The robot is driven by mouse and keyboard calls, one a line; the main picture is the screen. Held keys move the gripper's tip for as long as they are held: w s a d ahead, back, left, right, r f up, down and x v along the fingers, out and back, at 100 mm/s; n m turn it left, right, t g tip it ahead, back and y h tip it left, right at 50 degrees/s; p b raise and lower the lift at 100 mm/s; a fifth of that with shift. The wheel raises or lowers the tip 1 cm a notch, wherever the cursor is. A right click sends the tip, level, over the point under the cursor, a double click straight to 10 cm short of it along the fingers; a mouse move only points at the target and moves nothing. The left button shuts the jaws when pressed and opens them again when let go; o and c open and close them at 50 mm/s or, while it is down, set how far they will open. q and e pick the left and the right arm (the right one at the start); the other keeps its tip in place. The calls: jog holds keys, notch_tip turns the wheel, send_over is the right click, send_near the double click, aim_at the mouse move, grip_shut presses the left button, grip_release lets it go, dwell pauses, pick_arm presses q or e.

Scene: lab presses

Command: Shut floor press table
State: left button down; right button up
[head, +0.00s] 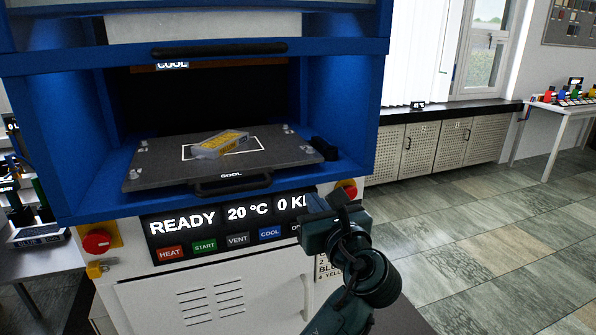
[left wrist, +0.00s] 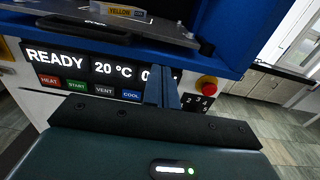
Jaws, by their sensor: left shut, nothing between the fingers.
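The floor press is a blue frame (head: 70,150) with a dark opening. Its dark grey table (head: 160,176) is marked COOL and sits at the front of the opening, with a black handle (head: 232,186) on its front edge. A mold with a yellow label (head: 220,145) lies on the table within a white outline. The table (left wrist: 150,31) and yellow label (left wrist: 125,11) also show in the left wrist view. My left gripper (head: 325,203) is shut and empty, to the right of the handle and apart from it, in front of the control panel. My right gripper is not in view.
The panel (head: 228,222) reads READY and 20 °C above several buttons. Red knobs sit at its left (head: 97,242) and right (head: 346,190). An upper black handle (head: 219,48) spans the opening above. Open tiled floor (head: 480,240) lies to the right.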

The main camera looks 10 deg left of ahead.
aim_at(287, 167)
pick_arm(q)
jog(key=p+x, duration=0.1)
jog(key=x, duration=1.1)
jog(key=shift+a+p, duration=0.1)
jog(key=shift+p, duration=0.3)
jog(key=shift+w+a, duration=0.25)
jog(key=shift+w, duration=0.15)
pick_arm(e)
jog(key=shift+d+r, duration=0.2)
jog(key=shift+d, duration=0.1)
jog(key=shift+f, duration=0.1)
